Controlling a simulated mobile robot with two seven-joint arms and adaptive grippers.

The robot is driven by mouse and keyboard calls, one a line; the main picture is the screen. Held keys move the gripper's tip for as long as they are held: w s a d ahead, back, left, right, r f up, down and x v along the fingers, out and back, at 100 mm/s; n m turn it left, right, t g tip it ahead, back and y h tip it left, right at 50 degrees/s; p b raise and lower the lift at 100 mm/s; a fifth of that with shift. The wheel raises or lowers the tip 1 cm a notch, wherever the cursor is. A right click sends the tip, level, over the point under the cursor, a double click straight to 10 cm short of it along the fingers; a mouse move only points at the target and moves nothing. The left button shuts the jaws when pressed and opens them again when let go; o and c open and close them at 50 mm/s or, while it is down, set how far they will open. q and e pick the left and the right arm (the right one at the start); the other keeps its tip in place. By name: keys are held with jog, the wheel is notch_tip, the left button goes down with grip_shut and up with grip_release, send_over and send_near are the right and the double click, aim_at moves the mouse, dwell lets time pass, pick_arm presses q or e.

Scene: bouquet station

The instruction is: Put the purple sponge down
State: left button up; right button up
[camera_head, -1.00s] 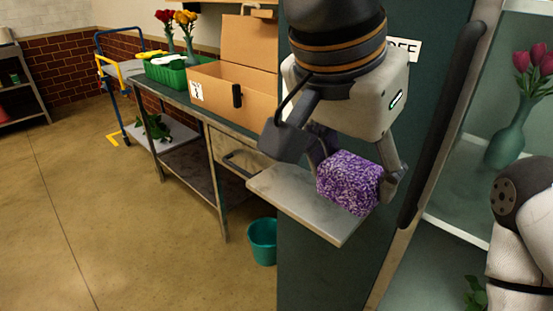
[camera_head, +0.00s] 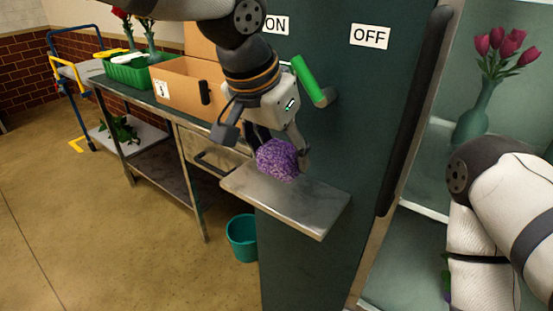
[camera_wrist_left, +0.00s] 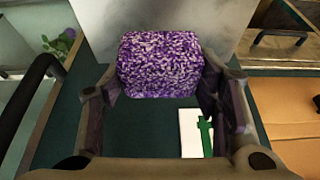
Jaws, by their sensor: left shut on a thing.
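The purple sponge (camera_head: 277,160) is a speckled block between the fingers of my left gripper (camera_head: 279,153), which is shut on it. It is at the back part of a small metal shelf (camera_head: 300,205) fixed to a dark green cabinet. I cannot tell whether its underside touches the shelf. In the left wrist view the sponge (camera_wrist_left: 160,65) sits between both fingertips, with the pale shelf (camera_wrist_left: 165,18) behind it. My right arm shows at the lower right of the head view, but its gripper is out of view.
A green lever (camera_head: 309,80) stands out between the ON and OFF labels above the shelf. A teal bucket (camera_head: 242,239) is on the floor below. A workbench with a cardboard box (camera_head: 180,88) is to the left. A vase of tulips (camera_head: 482,118) stands at the right.

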pick_arm(q)
jog(key=shift+w+a+f, duration=0.1)
jog(key=shift+w+f, duration=0.25)
jog(key=shift+f, duration=0.2)
jog(key=shift+w+a+f, duration=0.1)
jog(key=shift+w+f, duration=0.25)
jog(key=shift+f, duration=0.2)
jog(key=shift+w+a+f, duration=0.1)
jog(key=shift+w+f, duration=0.05)
jog(key=shift+f, duration=0.7)
jog(key=shift+w+f, duration=0.15)
jog(key=shift+f, duration=0.65)
jog(key=shift+c, duration=0.5)
pick_arm(e)
jog(key=shift+s+f, duration=0.2)
jog(key=shift+s, duration=0.05)
pick_arm(q)
jog(key=o, duration=1.1)
jog(key=shift+f, duration=0.15)
jog(key=v, duration=0.5)
jog(key=d+v, duration=0.1)
jog(key=v, duration=0.1)
jog(key=shift+s+r, duration=0.1)
jog(key=shift+r, duration=0.3)
pick_arm(e)
jog(key=shift+w+r, duration=0.2)
